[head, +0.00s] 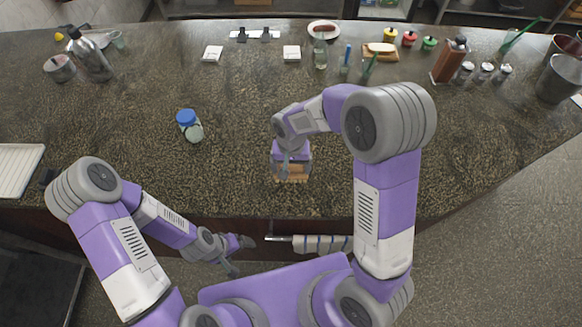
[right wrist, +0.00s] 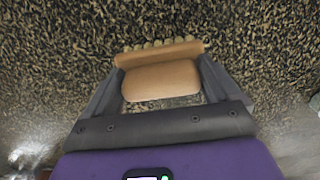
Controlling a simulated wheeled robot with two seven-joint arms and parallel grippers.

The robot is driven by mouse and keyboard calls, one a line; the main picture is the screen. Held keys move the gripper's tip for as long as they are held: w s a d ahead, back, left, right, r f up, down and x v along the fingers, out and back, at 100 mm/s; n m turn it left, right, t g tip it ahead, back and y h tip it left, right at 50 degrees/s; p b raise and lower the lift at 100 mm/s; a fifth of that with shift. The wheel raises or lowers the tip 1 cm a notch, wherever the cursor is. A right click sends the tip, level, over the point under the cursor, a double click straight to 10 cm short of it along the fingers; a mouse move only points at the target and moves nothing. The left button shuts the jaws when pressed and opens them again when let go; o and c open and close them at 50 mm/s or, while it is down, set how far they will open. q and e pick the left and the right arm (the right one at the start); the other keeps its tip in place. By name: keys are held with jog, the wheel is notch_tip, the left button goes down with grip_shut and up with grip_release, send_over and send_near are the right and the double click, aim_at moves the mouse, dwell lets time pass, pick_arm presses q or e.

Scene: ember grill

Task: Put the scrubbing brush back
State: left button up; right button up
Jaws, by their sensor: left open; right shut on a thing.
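The scrubbing brush (right wrist: 162,80) has a tan wooden body with a row of pale bristle tufts along its far edge. My right gripper (right wrist: 160,75) is shut on it, with one finger at each end. In the head view the brush (head: 291,178) shows as a small tan piece under my right gripper (head: 291,165), over the front middle of the counter. I cannot tell whether it touches the counter. My left gripper (head: 240,254) is open and empty, low in front of the counter's front edge.
A white tray (head: 16,172) lies at the left edge. A striped towel (head: 325,244) hangs at the front. Bottles, shakers and dishes line the back; the middle is mostly clear.

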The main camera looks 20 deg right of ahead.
jog(key=shift+w+f, duration=0.1)
jog(key=shift+f, duration=0.45)
jog(key=shift+f, duration=0.1)
jog(key=o, duration=0.8)
notch_tip(320, 180, up, 12)
jog(key=shift+r+p, duration=0.15)
jog(key=shift+p, duration=0.4)
